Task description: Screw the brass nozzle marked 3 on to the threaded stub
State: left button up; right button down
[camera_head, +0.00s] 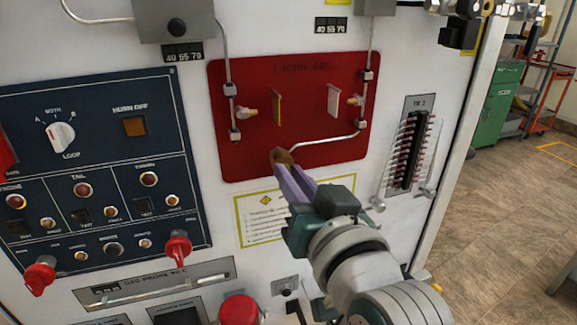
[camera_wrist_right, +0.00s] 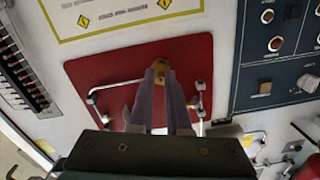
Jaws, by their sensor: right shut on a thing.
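My right gripper (camera_head: 284,161) is in front of the lower part of the red panel (camera_head: 302,78). Its purple-grey fingers are shut on a small brass piece, the nozzle (camera_head: 281,155), at their tips. No number 3 can be read on it. In the right wrist view the gripper (camera_wrist_right: 160,72) points at the red panel (camera_wrist_right: 108,68), with the brass piece between the tips. A thin pipe (camera_head: 325,140) runs left along the panel to behind the nozzle. The threaded stub cannot be made out there, and I cannot tell whether they touch. My left gripper is not in view.
Brass fittings (camera_head: 251,103) on pipes and thin upright tags (camera_head: 334,100) stand out from the red panel. A dark control panel (camera_head: 95,165) with red knobs is at left. A slotted connector strip (camera_head: 410,150) is at right. Open floor (camera_head: 510,210) lies far right.

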jog(key=shift+w+d+r+m+h, duration=0.2)
jog(key=shift+w+d+m, duration=0.1)
jog(key=shift+d, duration=0.15)
jog(key=shift+w+d+r+m+h, duration=0.1)
jog(key=shift+w+d+r+m, duration=0.15)
jog(key=shift+d, duration=0.2)
jog(key=c, duration=1)
grip_release()
jog(key=shift+o, duration=0.6)
jog(key=shift+s+d+r+t+p, duration=0.15)
jog(key=shift+r+t+p, duration=0.15)
jog(key=shift+p, duration=0.2)
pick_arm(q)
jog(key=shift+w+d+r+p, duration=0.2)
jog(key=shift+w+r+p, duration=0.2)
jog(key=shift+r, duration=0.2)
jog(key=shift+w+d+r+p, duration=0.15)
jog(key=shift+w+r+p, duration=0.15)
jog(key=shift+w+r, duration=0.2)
pick_arm(e)
jog(key=n, duration=0.3)
jog(key=shift+r+n, duration=0.35)
